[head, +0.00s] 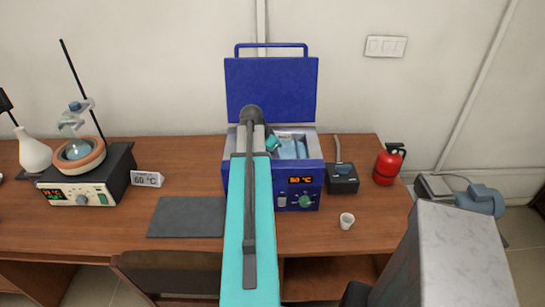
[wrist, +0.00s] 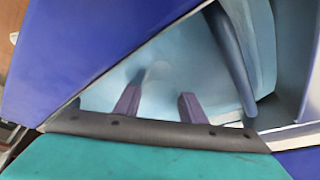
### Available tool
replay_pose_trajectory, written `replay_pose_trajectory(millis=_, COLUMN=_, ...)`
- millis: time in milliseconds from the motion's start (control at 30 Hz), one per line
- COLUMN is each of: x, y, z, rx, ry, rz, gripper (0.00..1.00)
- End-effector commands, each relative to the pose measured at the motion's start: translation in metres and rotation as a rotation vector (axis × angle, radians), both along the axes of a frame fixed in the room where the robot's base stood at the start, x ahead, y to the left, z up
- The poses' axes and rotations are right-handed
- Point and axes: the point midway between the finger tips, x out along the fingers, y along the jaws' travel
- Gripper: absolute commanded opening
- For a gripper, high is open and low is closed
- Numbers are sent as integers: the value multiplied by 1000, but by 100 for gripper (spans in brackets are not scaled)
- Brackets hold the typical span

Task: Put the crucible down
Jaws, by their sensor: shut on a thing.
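A small white cup (head: 347,221), crucible-like in shape, stands upright on the table at the right of the blue bath (head: 312,172). My gripper (head: 272,140) reaches into the open top of this bath, well apart from the cup. In the wrist view, the two dark fingers of my gripper (wrist: 158,103) stand a little apart and point down into the pale blue basin. A faint pale shape (wrist: 155,72) shows around their tips. It is too blurred to name, so I cannot tell whether it is a crucible. My arm hides part of the bath.
The bath's blue lid (head: 270,88) stands raised behind it. A dark mat (head: 186,217) lies bare at the left. A small black device (head: 342,180) and a red extinguisher (head: 389,164) stand at the right. A heater with a flask (head: 88,180) stands far left.

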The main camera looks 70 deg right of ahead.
Motion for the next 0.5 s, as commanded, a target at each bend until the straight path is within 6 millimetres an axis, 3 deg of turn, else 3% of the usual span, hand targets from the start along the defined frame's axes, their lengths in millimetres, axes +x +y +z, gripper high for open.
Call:
replay_pose_trajectory(millis=267, x=0, y=0, z=-3, rx=0, ry=0, rz=0, gripper=15)
replay_pose_trajectory(millis=300, x=0, y=0, z=-3, rx=0, ry=0, rz=0, gripper=40)
replay_pose_trajectory(millis=400, x=0, y=0, z=-3, rx=0, ry=0, rz=0, gripper=55)
replay_pose_trajectory(millis=500, x=0, y=0, z=-3, rx=0, ry=0, rz=0, gripper=55)
